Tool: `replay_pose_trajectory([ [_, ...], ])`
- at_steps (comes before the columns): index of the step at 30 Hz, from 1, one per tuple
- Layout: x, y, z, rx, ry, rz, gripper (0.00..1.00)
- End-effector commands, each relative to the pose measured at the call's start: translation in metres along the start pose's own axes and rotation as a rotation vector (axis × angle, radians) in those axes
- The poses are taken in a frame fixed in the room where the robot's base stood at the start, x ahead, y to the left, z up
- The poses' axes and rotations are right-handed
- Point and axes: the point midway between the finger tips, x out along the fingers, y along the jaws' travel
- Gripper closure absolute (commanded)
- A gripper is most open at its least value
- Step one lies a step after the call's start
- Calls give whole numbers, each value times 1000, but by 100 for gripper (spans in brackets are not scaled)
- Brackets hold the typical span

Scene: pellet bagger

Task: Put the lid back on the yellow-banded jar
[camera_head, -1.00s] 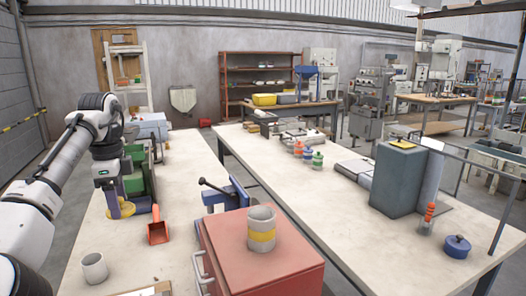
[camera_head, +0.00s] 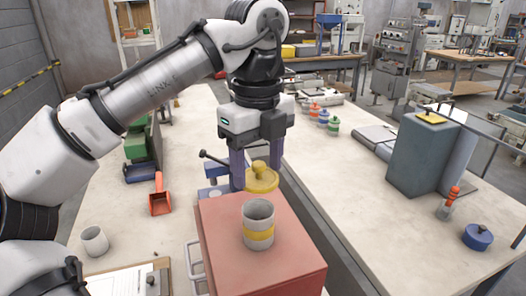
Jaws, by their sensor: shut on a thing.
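The yellow-banded jar (camera_head: 258,238) is a grey cylinder with a yellow band. It stands upright and open-topped on the red cabinet (camera_head: 290,270). My gripper (camera_head: 258,172) is shut on the yellow lid (camera_head: 263,182), a round disc with a knob on top. The lid looks roughly level. In the picture it is just above and behind the jar, apart from its rim. Its exact height over the cabinet is hard to tell.
A small plain grey cup (camera_head: 95,240) and an orange scoop (camera_head: 160,196) are on the left bench. A blue vise (camera_head: 212,190) is behind the cabinet. A round blue lidded object (camera_head: 478,237) and a grey-green block (camera_head: 422,155) are on the right bench.

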Motion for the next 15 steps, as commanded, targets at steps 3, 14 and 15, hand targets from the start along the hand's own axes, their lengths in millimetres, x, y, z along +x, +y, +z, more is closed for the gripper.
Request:
replay_pose_trajectory([
  [3,11,0,0,-1,-1,2,62],
  [14,46,-1,0,1,1,-2,62],
  [15,49,-1,0,1,1,-1,62],
])
